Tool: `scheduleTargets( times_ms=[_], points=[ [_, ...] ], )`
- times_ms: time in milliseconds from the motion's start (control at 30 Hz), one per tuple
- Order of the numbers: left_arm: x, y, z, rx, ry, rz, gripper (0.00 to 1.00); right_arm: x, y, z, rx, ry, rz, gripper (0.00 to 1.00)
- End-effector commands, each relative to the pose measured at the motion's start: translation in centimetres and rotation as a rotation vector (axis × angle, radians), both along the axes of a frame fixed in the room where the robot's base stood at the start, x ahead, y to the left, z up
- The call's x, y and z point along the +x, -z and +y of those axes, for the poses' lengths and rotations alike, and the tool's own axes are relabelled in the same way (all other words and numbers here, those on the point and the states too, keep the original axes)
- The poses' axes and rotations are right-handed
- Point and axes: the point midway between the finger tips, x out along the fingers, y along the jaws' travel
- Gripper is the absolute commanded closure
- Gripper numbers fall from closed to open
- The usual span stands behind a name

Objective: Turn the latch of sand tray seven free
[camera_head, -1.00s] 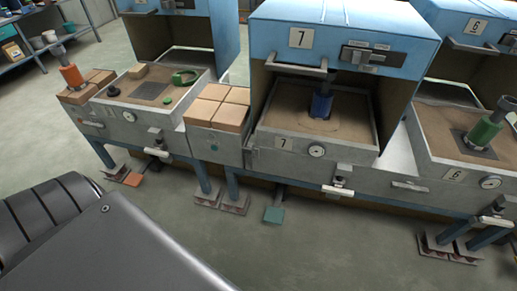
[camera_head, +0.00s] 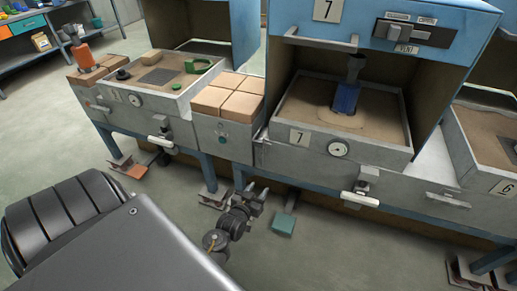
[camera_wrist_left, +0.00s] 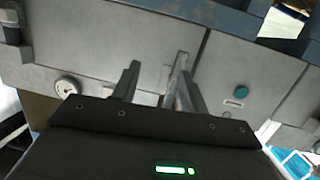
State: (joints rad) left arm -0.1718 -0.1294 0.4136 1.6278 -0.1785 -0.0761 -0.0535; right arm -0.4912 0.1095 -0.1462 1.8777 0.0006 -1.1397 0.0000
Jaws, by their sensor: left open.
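Sand tray seven (camera_head: 295,136) sits under the blue hood marked 7, with sand and a blue upright tool (camera_head: 345,98) in it. On the front below it is a grey latch-like fitting (camera_head: 367,175) above a white handle (camera_head: 360,199). A small upright fitting (camera_head: 261,150) is at the tray's left front corner. My left gripper (camera_head: 252,191) is open, below and left of the tray front. In the left wrist view its fingers (camera_wrist_left: 156,72) face the grey front, with a pale narrow piece between or behind them. I cannot tell whether they touch it. My right gripper is not in view.
A block-filled box (camera_head: 222,130) with a teal button stands left of tray seven. A round gauge (camera_head: 338,149) is on the tray front. A teal pedal (camera_head: 284,222) sits low beside my gripper. Tray six (camera_head: 465,150) is at the right. Open floor lies in front.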

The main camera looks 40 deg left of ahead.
Motion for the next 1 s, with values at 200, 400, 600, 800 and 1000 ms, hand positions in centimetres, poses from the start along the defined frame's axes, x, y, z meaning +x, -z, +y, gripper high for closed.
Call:
scheduleTargets(
  times_ms=[200,400,600,800,1000],
  points=[
    [0.1,-6.3,3.8,0.071,-0.085,-0.179,0.56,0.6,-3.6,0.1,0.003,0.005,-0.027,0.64],
    [0.0,-7.6,4.4,0.084,-0.098,-0.206,0.56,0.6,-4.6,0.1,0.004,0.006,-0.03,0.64],
    [1.6,-7.5,4.9,0.083,-0.097,-0.206,0.56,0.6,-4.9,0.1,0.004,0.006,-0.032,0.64],
    [5.2,-7.5,6.1,0.082,-0.096,-0.206,0.56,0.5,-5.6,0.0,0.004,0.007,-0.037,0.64],
    [8.3,-7.4,7.2,0.082,-0.097,-0.204,0.56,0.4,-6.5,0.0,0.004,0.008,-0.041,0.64]
  ],
)
